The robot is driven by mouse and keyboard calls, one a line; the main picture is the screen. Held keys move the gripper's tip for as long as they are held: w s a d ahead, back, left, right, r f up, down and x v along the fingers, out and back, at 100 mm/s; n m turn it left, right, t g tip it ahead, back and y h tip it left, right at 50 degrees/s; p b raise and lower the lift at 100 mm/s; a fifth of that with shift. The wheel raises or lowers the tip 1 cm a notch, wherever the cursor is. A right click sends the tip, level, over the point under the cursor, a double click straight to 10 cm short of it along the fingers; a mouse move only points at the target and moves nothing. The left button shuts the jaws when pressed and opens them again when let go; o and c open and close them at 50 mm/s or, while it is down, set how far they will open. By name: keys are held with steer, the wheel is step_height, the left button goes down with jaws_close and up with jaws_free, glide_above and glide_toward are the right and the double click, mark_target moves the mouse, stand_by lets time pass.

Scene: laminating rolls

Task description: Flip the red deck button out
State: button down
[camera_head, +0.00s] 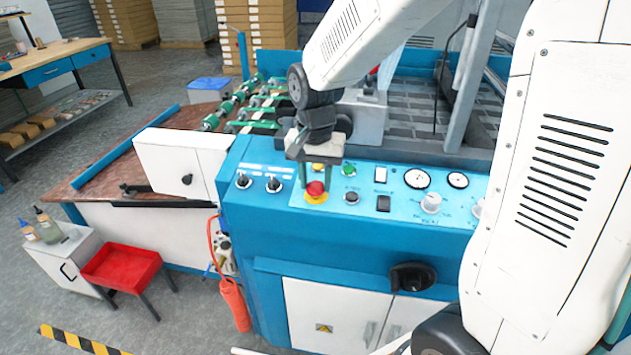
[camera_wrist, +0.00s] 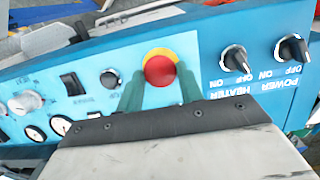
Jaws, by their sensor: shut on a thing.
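The red deck button (camera_head: 315,189) is a red mushroom cap on a yellow round base, on the blue control panel (camera_head: 262,212) of the machine. In the wrist view the red cap (camera_wrist: 160,71) faces me at the middle, with the yellow ring showing above it. My gripper (camera_head: 317,183) points down at the panel, with its greenish fingers at the button. In the wrist view the gripper (camera_wrist: 160,88) has one finger on each side of the red cap, closed on it. The lower part of the button is hidden.
Close by on the panel are a green button (camera_head: 349,169), a black knob (camera_head: 351,197), the heater switch (camera_head: 273,183) and the power switch (camera_head: 243,180). Gauges (camera_head: 417,179) lie to the right. Rollers (camera_head: 235,101) stand behind. The space in front of the panel is free.

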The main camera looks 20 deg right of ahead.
mark_target(315, 186)
steer(key=c, duration=0.9)
jaws_free()
steer(key=shift+r, duration=0.1)
step_height(315, 186, up, 8)
steer(key=shift+f, duration=0.1)
steer(key=shift+n, duration=0.3)
steer(key=s+d+r+n+t, duration=0.1)
steer(key=s+n, duration=0.5)
steer(key=s, duration=1.7)
step_height(315, 186, up, 2)
steer(key=shift+d+n, duration=0.3)
steer(key=shift+d, duration=0.35)
